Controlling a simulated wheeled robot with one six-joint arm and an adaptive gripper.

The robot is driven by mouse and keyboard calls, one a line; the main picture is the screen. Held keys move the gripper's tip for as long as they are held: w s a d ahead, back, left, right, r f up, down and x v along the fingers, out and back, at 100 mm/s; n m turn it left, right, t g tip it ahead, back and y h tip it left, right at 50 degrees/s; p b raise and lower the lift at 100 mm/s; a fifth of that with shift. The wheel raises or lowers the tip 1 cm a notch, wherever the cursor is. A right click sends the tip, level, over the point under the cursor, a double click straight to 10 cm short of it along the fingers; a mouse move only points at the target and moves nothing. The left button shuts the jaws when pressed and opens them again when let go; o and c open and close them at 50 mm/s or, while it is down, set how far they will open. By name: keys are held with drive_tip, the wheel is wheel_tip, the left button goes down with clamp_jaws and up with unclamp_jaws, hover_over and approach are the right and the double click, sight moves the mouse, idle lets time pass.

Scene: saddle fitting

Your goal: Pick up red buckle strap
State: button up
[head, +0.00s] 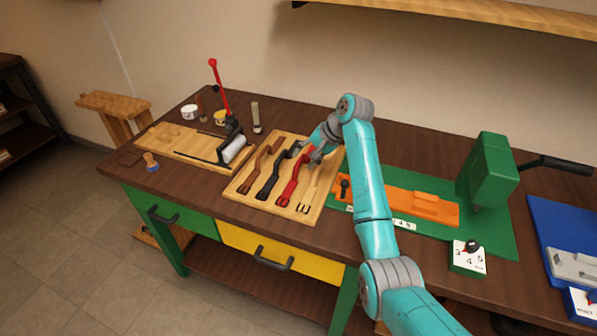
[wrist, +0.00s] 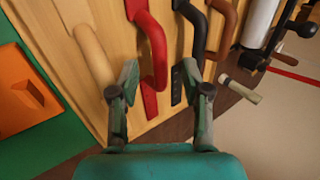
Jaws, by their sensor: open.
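The red buckle strap (head: 291,184) lies on the wooden board (head: 239,187) between the black strap (head: 268,181) and a pale strap (head: 306,199). In the wrist view the red strap (wrist: 158,50) curves down between my fingers, its end lying near the left finger. My gripper (head: 312,153) is open and empty above the far end of the red strap; in the wrist view its fingers (wrist: 160,76) are spread. The right fingertip overlaps the black strap (wrist: 196,30) in that view. I cannot tell whether either finger touches a strap. In the head view my gripper partly hides the red strap's far end.
A brown strap (head: 256,166) lies at the board's left. A roller press (head: 232,148) with a red-knobbed lever stands left of it. An orange block (head: 421,204) and a green press (head: 487,170) are on the right. The table's front edge (head: 240,216) is clear.

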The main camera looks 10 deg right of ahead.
sight(301, 162)
drive_tip(key=x, duration=0.4)
drive_tip(key=shift+f, duration=0.15)
clamp_jaws()
